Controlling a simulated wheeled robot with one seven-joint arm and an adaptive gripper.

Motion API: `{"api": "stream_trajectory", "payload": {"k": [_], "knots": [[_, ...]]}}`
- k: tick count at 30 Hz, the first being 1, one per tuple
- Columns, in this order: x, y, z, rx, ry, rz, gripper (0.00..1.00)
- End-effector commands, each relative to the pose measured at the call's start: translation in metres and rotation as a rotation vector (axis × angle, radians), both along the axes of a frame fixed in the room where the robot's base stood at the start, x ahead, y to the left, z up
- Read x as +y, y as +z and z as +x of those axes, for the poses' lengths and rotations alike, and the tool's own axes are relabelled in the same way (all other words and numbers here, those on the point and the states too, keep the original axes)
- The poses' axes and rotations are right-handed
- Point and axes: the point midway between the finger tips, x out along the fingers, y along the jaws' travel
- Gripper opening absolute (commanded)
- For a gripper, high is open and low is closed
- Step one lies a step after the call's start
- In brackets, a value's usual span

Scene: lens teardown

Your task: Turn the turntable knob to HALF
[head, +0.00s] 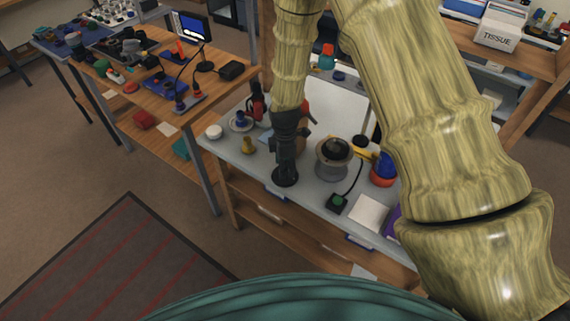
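My arm comes down from the top of the head view, and my gripper (286,174) is the dark end part above the front of the grey-topped bench. Its fingertips are small and dark, and I cannot tell whether they are open or shut. A round grey stand with a dark top (333,155), perhaps the turntable, stands to the right of my gripper, apart from it. A dark box with a green top (337,203) sits near the front edge, with a black cable running up from it. I cannot read any knob marking or HALF label.
Red and dark bottles (257,105), a small yellow piece (248,145) and a white round jar (214,131) stand left of my gripper. A blue and orange item (383,170) and a white pad (369,212) are at the right. A cluttered wooden bench (225,88) stands left.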

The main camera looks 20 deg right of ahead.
Motion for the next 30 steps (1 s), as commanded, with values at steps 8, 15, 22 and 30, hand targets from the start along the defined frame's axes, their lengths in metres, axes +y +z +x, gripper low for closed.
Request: {"api": "stream_trajectory", "payload": {"k": [8,15,22,30], "knots": [[-0.0001,0.0002,-0.0001,0.0,0.0,0.0,0.18],[-0.0001,0.0003,0.0,0.0,-0.003,0.0,0.05],[-0.0001,0.0001,0.0001,0.0,-0.057,0.0,0.05],[-0.0001,0.0001,0.0004,-0.001,-0.243,0.0,0.05]]}}
